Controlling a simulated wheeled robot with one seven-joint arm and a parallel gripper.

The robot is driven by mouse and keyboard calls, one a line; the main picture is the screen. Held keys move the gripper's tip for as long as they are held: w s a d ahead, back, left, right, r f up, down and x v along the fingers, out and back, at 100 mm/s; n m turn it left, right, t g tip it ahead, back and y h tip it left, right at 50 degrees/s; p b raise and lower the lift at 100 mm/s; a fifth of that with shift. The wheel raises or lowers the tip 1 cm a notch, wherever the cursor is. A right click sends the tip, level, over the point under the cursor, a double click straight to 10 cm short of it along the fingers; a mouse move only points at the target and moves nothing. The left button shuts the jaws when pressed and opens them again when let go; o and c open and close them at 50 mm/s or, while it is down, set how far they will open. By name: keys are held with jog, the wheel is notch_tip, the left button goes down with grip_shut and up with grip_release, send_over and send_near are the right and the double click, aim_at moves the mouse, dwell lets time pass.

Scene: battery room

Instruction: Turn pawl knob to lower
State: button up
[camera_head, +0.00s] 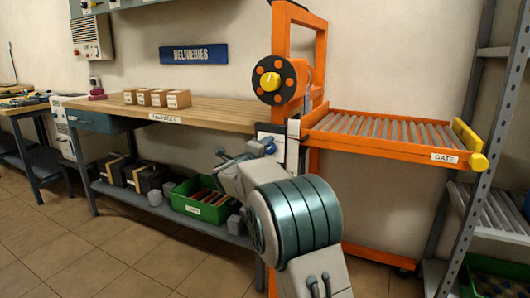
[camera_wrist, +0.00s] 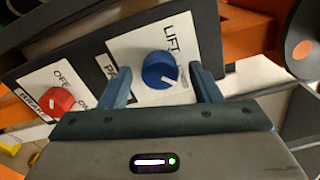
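The blue pawl knob (camera_wrist: 159,66) sits on a white plate lettered "LIFT" above it, with a second word partly readable to its lower right. A pale pointer mark on the knob aims to the lower right. My gripper (camera_wrist: 161,71) is open, with one finger on each side of the knob and a visible gap to both. My arm hides much of this area.
A red knob (camera_wrist: 57,101) marked OFF and ON sits left of the blue one. The orange frame carries a black wheel with a yellow hub (camera_head: 270,81). A roller conveyor (camera_head: 335,144) with a GATE label extends right. A wooden bench (camera_head: 215,112) with boxes stands left.

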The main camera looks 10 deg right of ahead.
jog(key=p+v, duration=0.3)
jog(key=v, duration=1)
jog(key=shift+s+a, duration=0.25)
jog(key=shift+s, duration=0.1)
jog(key=s+a+r+n+y+p, duration=0.1)
jog(key=s+r+n+y+p, duration=0.2)
jog(key=r+n+y+p, duration=0.45)
jog(key=s+r+n+y+p, duration=0.4)
jog(key=r+n+p, duration=0.5)
jog(key=p, duration=0.1)
jog(key=s+d+r+n+g+p, duration=0.1)
jog(key=s+d+n+g+p, duration=0.2)
jog(key=s, duration=0.6)
jog(key=s+d+r+n+g+p, duration=0.1)
jog(key=s+d+n+g+p, duration=0.2)
jog(key=s+p, duration=0.5)
jog(key=s+d+r+n+g+p, duration=0.1)
jog(key=s+d+n+g+p, duration=0.2)
jog(key=s, duration=0.9)
jog(key=n+g+h+p, duration=0.1)
jog(key=n+g+p, duration=0.1)
jog(key=shift+d+g, duration=0.15)
jog(key=shift+g, duration=0.25)
jog(key=shift+w, duration=0.1)
